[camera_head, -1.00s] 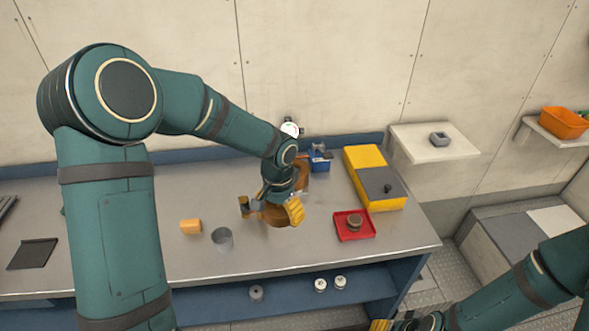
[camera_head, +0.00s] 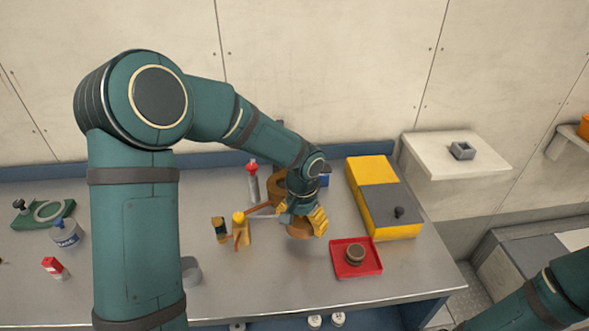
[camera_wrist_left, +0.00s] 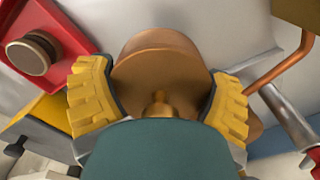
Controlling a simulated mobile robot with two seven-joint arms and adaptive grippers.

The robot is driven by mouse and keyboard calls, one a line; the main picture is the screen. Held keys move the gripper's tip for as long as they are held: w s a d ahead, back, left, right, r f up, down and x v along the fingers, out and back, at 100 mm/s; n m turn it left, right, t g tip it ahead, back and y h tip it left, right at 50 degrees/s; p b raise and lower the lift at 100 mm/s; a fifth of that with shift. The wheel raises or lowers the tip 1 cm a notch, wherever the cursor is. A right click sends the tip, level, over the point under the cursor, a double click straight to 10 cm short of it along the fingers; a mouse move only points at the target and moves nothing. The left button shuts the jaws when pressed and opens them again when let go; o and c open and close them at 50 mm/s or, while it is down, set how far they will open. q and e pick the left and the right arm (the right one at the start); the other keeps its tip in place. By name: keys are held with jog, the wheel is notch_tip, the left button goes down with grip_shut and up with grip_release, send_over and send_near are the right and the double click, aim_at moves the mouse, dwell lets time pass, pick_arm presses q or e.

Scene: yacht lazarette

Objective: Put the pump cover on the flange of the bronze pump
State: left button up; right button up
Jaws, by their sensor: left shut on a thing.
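The pump cover looks like a round bronze-brown piece with a small knob (camera_wrist_left: 158,107). My left gripper (camera_head: 304,221) is shut on it, one yellow finger on each side in the left wrist view (camera_wrist_left: 158,102). In the head view the cover's bronze edge (camera_head: 299,231) shows under the fingers. The bronze pump (camera_head: 279,186) stands just behind, partly hidden by my forearm; bronze also shows past the right finger in the wrist view (camera_wrist_left: 255,127). The flange is hidden, and I cannot tell whether the cover touches it. My right gripper is out of view.
A red tray (camera_head: 375,268) with a brown round item (camera_head: 355,253) lies front right. A yellow and grey box (camera_head: 374,171) stands behind it. A copper pipe (camera_head: 262,208) and small yellow and brown parts (camera_head: 241,231) are to the left.

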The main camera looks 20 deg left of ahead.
pick_arm(q)
jog(key=shift+w+a+r+m, duration=0.15)
jog(key=shift+w+m, duration=0.15)
jog(key=shift+w, duration=0.15)
jog(key=shift+w+a+r+m, duration=0.15)
jog(key=shift+w+m, duration=0.15)
jog(key=shift+w, duration=0.15)
jog(key=shift+w+a+r+m, duration=0.1)
jog(key=shift+a+r+m, duration=0.15)
jog(key=shift+r+m, duration=0.25)
jog(key=shift+w+a+r+m, duration=0.1)
jog(key=shift+a+r+m, duration=0.15)
jog(key=shift+r+m, duration=0.25)
jog(key=w+a+r+m+p, duration=0.1)
jog(key=w+a+r+m, duration=0.25)
jog(key=m, duration=0.25)
jog(key=m+p, duration=0.1)
jog(key=m, duration=1)
send_near(285, 186)
jog(key=shift+a+f+b, duration=0.1)
jog(key=shift+f+b, duration=0.25)
jog(key=shift+f, duration=0.2)
jog(key=shift+f+b, duration=0.5)
jog(key=shift+f, duration=2.2)
